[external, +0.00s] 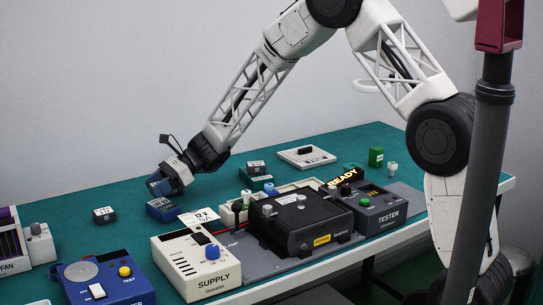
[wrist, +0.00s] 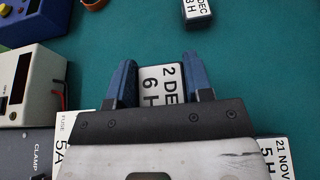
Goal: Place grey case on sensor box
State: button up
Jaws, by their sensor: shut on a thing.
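My gripper (external: 160,187) is shut on a small case (wrist: 162,86) with a white label reading "2 DEC 6 H". The case lies between the two blue fingers in the wrist view (wrist: 161,72); its body colour is mostly hidden, but I take it as the grey case. In the external view the fingers hide it. Just below my gripper is a low dark blue box (external: 163,209) on the green table; its front lettering is too small to read. I take it as the sensor box. I cannot tell whether the held case touches it.
A similar labelled case (external: 104,214) lies to the left, another (external: 256,168) to the right. The supply (external: 196,264), a black clamp unit (external: 302,220) and the tester (external: 378,209) stand in front. The table behind my gripper is clear.

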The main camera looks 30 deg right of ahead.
jog(key=shift+f, duration=1.5)
jog(key=shift+f, duration=0.15)
jog(key=o, duration=0.9)
jog(key=shift+o, duration=0.2)
jog(key=v, duration=1.2)
jog(key=shift+d, duration=0.1)
